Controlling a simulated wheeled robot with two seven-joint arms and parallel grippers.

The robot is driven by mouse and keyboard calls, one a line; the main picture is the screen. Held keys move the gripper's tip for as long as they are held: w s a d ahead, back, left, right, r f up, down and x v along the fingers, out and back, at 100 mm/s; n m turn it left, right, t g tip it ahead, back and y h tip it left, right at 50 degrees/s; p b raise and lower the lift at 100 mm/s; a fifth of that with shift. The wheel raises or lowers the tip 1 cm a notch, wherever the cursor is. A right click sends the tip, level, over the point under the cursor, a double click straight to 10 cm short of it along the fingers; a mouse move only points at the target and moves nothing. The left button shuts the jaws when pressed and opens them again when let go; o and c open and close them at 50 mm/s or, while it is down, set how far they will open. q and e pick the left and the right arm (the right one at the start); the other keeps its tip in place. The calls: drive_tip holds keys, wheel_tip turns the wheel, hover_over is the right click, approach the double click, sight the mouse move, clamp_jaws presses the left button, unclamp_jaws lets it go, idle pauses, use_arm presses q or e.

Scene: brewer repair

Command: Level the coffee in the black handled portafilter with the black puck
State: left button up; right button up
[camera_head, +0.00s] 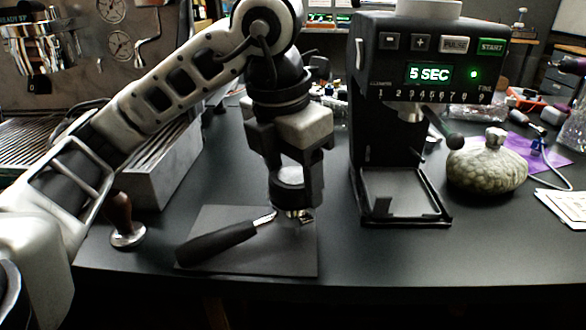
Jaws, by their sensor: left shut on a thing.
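My left gripper (296,190) comes down from above, pointing straight down over the mat. My right gripper is not in view.
The dark square mat (290,262) lies near the table's front edge. A wooden-handled tamper (122,220) stands to its left, beside a grey metal box (165,165). The front right table is clear.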

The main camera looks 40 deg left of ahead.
use_arm(q)
drive_tip(key=n+p, duration=0.1)
drive_tip(key=n, duration=0.2)
drive_tip(key=n+p, duration=0.1)
drive_tip(key=n, duration=0.1)
drive_tip(key=shift+n+y, duration=0.3)
drive_tip(key=shift+y, duration=0.1)
drive_tip(key=shift+n+p, duration=0.45)
drive_tip(key=shift+n, duration=0.45)
